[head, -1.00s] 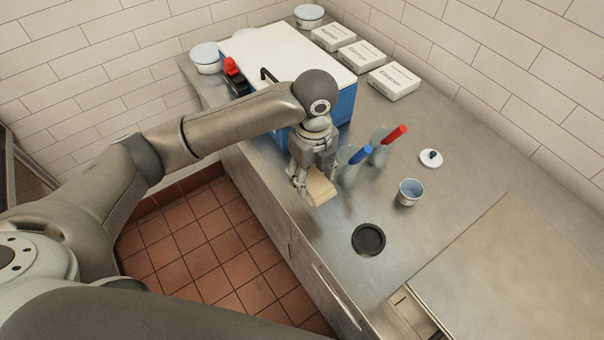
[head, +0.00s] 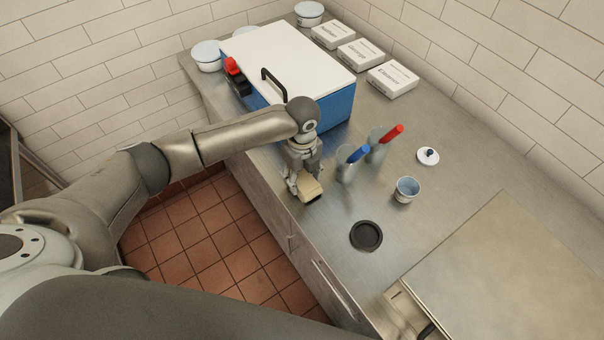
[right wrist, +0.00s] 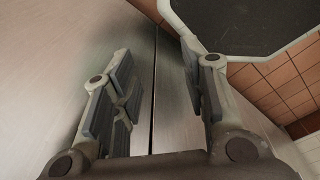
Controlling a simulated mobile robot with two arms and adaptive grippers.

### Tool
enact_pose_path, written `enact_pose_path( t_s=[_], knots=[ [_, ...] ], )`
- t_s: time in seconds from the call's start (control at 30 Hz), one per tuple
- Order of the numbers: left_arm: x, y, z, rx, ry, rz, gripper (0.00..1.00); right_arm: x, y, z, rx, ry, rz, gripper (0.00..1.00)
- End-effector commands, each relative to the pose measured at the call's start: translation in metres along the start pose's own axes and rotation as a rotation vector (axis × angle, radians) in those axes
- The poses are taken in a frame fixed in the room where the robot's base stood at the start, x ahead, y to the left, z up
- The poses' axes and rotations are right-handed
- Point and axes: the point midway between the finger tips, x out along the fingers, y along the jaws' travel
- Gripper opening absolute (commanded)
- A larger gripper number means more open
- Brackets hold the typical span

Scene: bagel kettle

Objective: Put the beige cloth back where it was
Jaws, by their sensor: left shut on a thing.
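My left gripper (head: 302,188) is shut on the beige cloth (head: 311,190), a small folded pad, at the near edge of the steel counter (head: 330,225). The cloth is low over the counter; I cannot tell whether it touches the surface. The gripper fingers hide part of it. My right gripper (right wrist: 155,95) shows only in the right wrist view, where it is open and empty in front of grey metal panels.
Clear cups hold a blue-handled tool (head: 357,154) and a red-handled tool (head: 390,134) right of the cloth. Counter space between the cloth and the disc is clear.

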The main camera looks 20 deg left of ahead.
Motion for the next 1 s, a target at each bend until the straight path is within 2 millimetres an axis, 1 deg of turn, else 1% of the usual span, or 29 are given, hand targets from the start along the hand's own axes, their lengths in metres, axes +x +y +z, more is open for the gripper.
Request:
enact_pose_path(
  t_s=[0.17,0.2,0.33,0.63,0.77,0.87,1.0],
  knots=[
    [0.004,0.000,0.000,-0.001,0.000,0.000,0.31,0.002,-0.001,0.000,0.001,0.000,-0.001,0.40],
    [0.003,0.000,0.000,-0.001,0.000,0.000,0.57,0.001,-0.001,0.000,0.001,0.000,-0.001,0.40],
    [0.003,0.000,0.000,-0.001,0.000,0.000,0.73,0.001,-0.003,-0.001,0.002,0.001,-0.004,0.40],
    [0.002,0.000,0.000,-0.001,0.000,0.000,0.74,0.001,-0.005,-0.001,0.004,0.002,-0.006,0.40],
    [-0.004,-0.001,0.001,0.000,0.000,-0.001,0.74,0.001,-0.005,-0.001,0.004,0.002,-0.006,0.40],
    [-0.018,-0.001,0.001,0.000,0.000,-0.003,0.74,0.005,-0.005,-0.001,0.003,0.002,-0.006,0.40],
    [-0.047,-0.002,0.001,0.000,-0.001,-0.005,0.74,0.012,-0.005,0.000,0.003,0.002,-0.005,0.40]
  ],
)
